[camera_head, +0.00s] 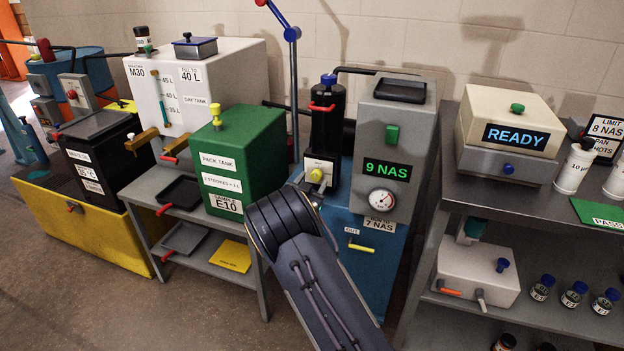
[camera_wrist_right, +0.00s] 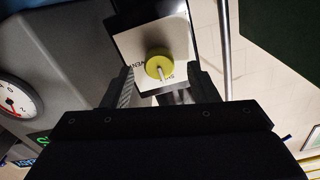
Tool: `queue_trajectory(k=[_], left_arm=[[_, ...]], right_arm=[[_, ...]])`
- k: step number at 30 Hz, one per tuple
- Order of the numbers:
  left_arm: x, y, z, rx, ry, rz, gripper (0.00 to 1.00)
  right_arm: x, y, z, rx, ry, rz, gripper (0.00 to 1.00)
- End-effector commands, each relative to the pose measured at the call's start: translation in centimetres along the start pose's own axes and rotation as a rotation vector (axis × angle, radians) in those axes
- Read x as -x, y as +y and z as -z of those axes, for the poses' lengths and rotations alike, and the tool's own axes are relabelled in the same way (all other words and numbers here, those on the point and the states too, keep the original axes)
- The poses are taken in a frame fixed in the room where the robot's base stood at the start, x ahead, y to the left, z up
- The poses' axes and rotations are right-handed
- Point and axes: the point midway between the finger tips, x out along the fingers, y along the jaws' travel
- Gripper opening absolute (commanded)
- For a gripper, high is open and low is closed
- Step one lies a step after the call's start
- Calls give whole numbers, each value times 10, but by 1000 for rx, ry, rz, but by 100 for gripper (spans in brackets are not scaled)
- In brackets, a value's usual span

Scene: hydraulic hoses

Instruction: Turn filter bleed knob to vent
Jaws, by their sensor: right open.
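The yellow bleed knob (camera_head: 317,175) sits on a white plate at the front of the black filter housing (camera_head: 327,125). In the right wrist view the knob (camera_wrist_right: 159,65) is a round yellow disc with a pale pointer bar. The plate (camera_wrist_right: 128,48) carries lettering that reads in part "VENT". My right gripper (camera_wrist_right: 160,85) is open, with one finger on each side of the knob's lower part. Clear gaps show between fingers and knob, and I see no contact. In the head view my right arm hides most of that gripper. My left gripper is not in view.
The grey unit (camera_head: 390,140) with a "9 NAS" display and dial stands close to the right of the filter. The green pack tank (camera_head: 238,160) stands to its left. A blue cabinet front (camera_head: 375,265) with a yellow handle is below. A shelf (camera_head: 520,210) stands at right.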

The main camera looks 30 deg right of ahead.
Motion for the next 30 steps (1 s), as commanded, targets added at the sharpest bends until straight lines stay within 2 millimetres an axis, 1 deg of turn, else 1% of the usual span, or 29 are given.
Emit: queue_trajectory(k=[1, 3, 6, 15, 25, 26, 30], left_arm=[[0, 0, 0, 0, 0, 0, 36], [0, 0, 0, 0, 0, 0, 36], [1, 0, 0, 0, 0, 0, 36], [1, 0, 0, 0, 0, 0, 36], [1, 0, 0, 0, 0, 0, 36], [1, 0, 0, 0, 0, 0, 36], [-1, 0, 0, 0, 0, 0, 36]], right_arm=[[-7, 0, 0, 0, 2, -1, 54], [-15, 0, 0, -1, 0, -1, 54], [-21, 0, 0, -1, 0, 0, 54], [-24, 0, 0, -1, -2, 1, 54], [-24, 0, 0, -1, -2, 1, 10], [-24, 0, 0, -1, -2, 1, 9], [-24, 0, -1, -7, -2, 1, 9]])
